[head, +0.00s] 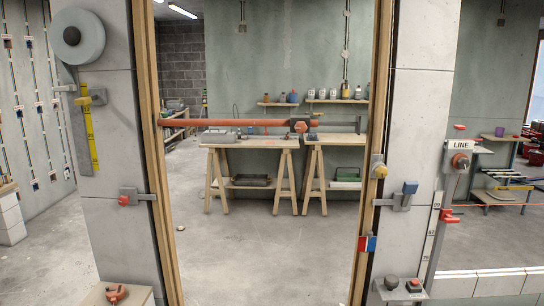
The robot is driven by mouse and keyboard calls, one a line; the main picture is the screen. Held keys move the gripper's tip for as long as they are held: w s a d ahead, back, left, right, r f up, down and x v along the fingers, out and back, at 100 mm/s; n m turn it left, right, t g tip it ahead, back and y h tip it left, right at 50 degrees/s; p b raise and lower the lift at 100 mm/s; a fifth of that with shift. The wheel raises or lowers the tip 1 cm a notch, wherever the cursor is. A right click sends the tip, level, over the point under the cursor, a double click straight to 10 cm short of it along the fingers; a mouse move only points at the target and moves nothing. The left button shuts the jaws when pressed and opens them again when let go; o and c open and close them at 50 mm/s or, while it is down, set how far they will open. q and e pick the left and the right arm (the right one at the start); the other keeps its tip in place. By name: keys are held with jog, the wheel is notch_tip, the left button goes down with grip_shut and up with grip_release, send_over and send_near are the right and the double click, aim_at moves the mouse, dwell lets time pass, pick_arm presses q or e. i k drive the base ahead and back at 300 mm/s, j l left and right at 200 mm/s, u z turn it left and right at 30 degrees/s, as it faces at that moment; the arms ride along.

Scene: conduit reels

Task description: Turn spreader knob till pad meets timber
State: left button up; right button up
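An orange spreader bar (240,122) lies level across the door opening. Its left end meets the left timber post (150,150). A dark collar with an orange knob (300,126) sits toward the bar's right end. A thin grey rod (335,124) runs on from there to a small upright pad (358,125). The pad stands close to the right timber post (379,80), and a narrow gap seems to show between them. Neither of my grippers is in view.
A grey reel (77,36) hangs upper left. A LINE fixture (459,158) stands right. Trestle benches (250,143) stand behind the bar.

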aim_at(300, 127)
jog(key=i+l+u, duration=0.2)
jog(key=i+l, duration=0.15)
jog(key=l, duration=0.25)
jog(key=i+l, duration=0.2)
jog(key=l, duration=0.15)
jog(key=i+l+u, duration=0.15)
jog(key=l, duration=0.2)
jog(key=i+l+u, duration=0.1)
jog(key=l, duration=0.25)
jog(key=i+l+u, duration=0.1)
jog(key=l, duration=0.25)
jog(key=i+l+u, duration=0.1)
jog(key=i+l, duration=0.25)
jog(key=l, duration=0.4)
jog(key=u, duration=0.05)
